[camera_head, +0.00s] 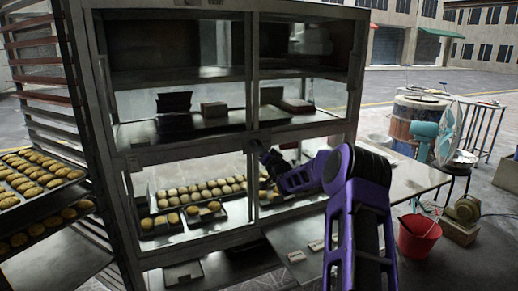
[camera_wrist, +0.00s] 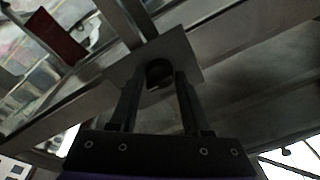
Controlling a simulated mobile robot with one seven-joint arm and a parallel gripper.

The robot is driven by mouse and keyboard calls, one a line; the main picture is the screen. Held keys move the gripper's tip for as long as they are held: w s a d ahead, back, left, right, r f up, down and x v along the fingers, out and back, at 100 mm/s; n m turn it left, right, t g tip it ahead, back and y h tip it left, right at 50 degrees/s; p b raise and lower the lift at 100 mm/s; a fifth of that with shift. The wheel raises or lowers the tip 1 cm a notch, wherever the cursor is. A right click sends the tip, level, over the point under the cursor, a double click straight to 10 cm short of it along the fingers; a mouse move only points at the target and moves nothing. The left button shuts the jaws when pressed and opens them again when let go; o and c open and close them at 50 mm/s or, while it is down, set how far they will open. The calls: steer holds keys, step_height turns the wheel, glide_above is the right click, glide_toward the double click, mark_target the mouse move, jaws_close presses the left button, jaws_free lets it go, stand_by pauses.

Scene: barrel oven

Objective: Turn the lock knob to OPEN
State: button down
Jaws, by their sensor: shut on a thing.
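The lock knob (camera_wrist: 158,68) is a small dark round piece on a grey plate (camera_wrist: 192,52) fixed to the cabinet frame in the wrist view. My gripper (camera_wrist: 160,80) has one finger on each side of the knob and is shut on it. In the head view my gripper (camera_head: 268,156) reaches the middle post of the glass-fronted cabinet (camera_head: 190,147). The knob is hidden there behind my gripper. I see no readable OPEN mark, and the knob's turn angle is too dark to tell.
Trays of buns (camera_head: 203,207) sit inside the lower cabinet. A rack with bun trays (camera_head: 40,188) stands at left. A table (camera_head: 400,180), a fan (camera_head: 447,130) and a red bucket (camera_head: 418,236) are at right. A metal ledge (camera_head: 300,240) lies below my arm.

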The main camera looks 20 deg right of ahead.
steer(key=shift+d, duration=0.1)
steer(key=shift+c, duration=1.9)
jaws_free()
steer(key=shift+s, duration=0.15)
steer(key=s+f, duration=0.2)
steer(key=s, duration=1.5)
steer(key=shift+d+f, duration=0.2)
steer(key=shift+f, duration=0.05)
steer(key=shift+w+a, duration=0.1)
